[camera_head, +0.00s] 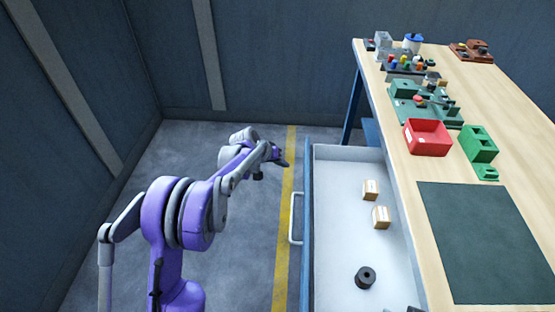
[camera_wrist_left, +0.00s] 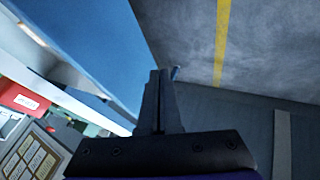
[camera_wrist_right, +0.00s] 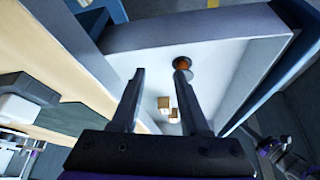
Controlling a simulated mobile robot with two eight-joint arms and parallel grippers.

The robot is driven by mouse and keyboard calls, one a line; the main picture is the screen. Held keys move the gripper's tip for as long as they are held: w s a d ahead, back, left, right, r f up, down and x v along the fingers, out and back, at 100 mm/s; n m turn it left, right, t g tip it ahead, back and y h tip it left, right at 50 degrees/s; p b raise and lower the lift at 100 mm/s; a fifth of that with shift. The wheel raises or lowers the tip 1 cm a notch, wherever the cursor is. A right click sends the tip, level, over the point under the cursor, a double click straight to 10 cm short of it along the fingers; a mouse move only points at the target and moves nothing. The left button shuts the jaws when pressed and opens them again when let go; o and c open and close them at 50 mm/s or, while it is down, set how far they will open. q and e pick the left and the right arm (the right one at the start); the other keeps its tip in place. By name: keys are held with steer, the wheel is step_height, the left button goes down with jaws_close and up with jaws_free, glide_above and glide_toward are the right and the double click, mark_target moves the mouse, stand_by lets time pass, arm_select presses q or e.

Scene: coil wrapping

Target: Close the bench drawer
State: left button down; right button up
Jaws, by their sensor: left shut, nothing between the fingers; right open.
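The bench drawer (camera_head: 335,215) is pulled out from the bench, with a pale inside and a blue front. Its light handle (camera_head: 292,226) faces left, over the floor. My left gripper (camera_head: 281,160) is beyond the handle and just left of the blue front. In the left wrist view its fingers (camera_wrist_left: 160,76) are together with nothing between them. My right gripper (camera_wrist_right: 160,70) shows only in the right wrist view. It is open, with the drawer (camera_wrist_right: 222,62) behind its fingers. I cannot tell how far above the drawer it is.
Two small boxes (camera_head: 371,190) (camera_head: 381,217) and a dark spool (camera_head: 365,278) lie in the drawer. The bench top (camera_head: 400,165) holds a red bin (camera_head: 428,138), green fixtures (camera_head: 478,144) and a dark mat (camera_head: 485,240). The floor left of the drawer is clear, with a yellow line (camera_head: 284,230).

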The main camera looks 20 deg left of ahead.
arm_select(q)
steer(key=shift+w+d+f, duration=0.3)
steer(key=shift+w+d, duration=0.1)
steer(key=shift+d, duration=0.4)
steer(key=shift+w+d+f, duration=0.35)
steer(key=shift+w+d, duration=0.05)
steer(key=shift+d, duration=0.4)
steer(key=shift+w+d+f, duration=0.3)
steer(key=shift+w+d, duration=0.1)
steer(key=shift+d, duration=0.4)
steer(key=shift+d, duration=0.1)
glide_above(338, 180)
steer(key=shift+d+b, duration=0.1)
steer(key=shift+b, duration=0.25)
steer(key=w+d, duration=0.1)
steer(key=d, duration=0.3)
steer(key=w+d, duration=0.1)
steer(key=d, duration=0.3)
steer(key=w+d+p, duration=0.1)
steer(key=d, duration=0.3)
steer(key=shift+w+d, duration=0.1)
steer(key=shift+w, duration=0.2)
steer(key=shift+w+d, duration=0.2)
steer(key=shift+d, duration=0.4)
steer(key=shift+d+r, duration=0.1)
steer(key=shift+d, duration=0.1)
